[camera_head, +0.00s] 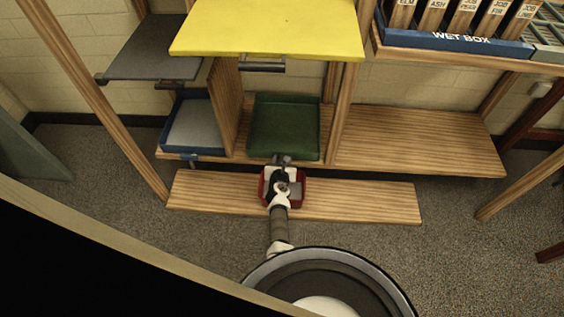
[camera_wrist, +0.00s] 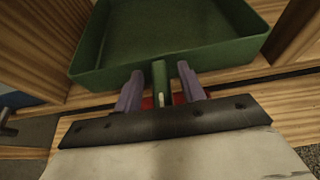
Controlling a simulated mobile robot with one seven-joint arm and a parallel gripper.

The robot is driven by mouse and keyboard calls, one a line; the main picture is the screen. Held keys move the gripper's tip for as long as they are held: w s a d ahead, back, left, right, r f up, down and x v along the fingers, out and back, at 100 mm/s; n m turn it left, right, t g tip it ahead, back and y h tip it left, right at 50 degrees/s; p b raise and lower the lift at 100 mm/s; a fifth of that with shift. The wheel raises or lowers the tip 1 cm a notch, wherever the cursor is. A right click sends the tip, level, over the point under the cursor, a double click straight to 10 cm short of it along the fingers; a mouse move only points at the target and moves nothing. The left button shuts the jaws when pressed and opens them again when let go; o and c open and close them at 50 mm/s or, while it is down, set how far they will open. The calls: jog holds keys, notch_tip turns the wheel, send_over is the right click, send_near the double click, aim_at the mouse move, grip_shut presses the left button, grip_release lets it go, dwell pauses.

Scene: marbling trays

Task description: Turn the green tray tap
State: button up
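The green tray (camera_head: 285,125) sits on the low wooden shelf under the yellow top. In the wrist view the tray (camera_wrist: 175,58) fills the upper middle. Its green tap (camera_wrist: 160,78) sticks out from the front wall toward me. My gripper (camera_wrist: 160,86) has its two purple-grey fingers apart, one on each side of the tap, with a narrow gap showing on both sides. In the head view my gripper (camera_head: 282,161) is at the tray's front edge, and the tap is hard to make out there.
A red container (camera_head: 303,190) stands on the lower plank (camera_head: 370,200), below my gripper. A blue-rimmed tray (camera_head: 195,122) with its own tap is to the left, past a wooden divider (camera_head: 222,105). A yellow board (camera_head: 270,28) overhangs the green tray. The shelf at right is bare.

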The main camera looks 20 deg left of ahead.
grip_shut()
dwell(0.3)
